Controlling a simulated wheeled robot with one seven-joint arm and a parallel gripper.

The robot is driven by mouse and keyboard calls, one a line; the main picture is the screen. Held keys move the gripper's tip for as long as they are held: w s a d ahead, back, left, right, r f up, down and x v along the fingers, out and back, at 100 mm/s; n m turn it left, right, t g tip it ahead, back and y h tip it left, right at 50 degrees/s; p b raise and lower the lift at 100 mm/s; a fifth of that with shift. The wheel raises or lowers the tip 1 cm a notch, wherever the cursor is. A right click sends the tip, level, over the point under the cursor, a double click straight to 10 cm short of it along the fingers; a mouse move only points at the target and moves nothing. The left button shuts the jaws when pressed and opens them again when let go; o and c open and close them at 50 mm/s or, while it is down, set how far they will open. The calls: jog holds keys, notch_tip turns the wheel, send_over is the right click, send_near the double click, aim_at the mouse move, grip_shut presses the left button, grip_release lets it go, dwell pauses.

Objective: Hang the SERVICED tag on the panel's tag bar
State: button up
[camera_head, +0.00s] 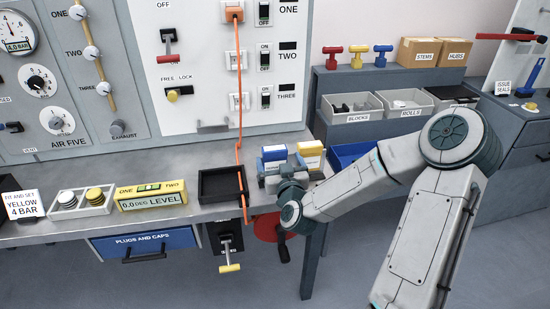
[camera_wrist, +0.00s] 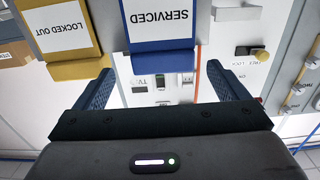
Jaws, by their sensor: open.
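The blue SERVICED tag (camera_wrist: 165,45) has a white label and shows upside down in the wrist view, just ahead of my gripper (camera_wrist: 158,80). My gripper is open, with one finger to each side of the tag's lower picture edge; I cannot tell whether either finger touches it. In the head view the blue tag (camera_head: 275,152) stands at the bench's right end, with my gripper (camera_head: 278,172) in front of it. A small grey bar (camera_head: 213,127) sticks out low on the white panel, and may be the tag bar; it also shows in the wrist view (camera_wrist: 238,13).
The yellow LOCKED OUT tag (camera_wrist: 60,35) is close beside the blue one; it also shows in the head view (camera_head: 311,149). An orange cord (camera_head: 239,110) hangs down the panel past a black tray (camera_head: 212,196). A yellow level (camera_head: 150,195) lies farther left.

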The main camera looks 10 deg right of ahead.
aim_at(276, 155)
jog(key=shift+w+a+p, duration=0.2)
jog(key=shift+w+p, duration=0.1)
jog(key=shift+w, duration=2.3)
jog(key=c, duration=1)
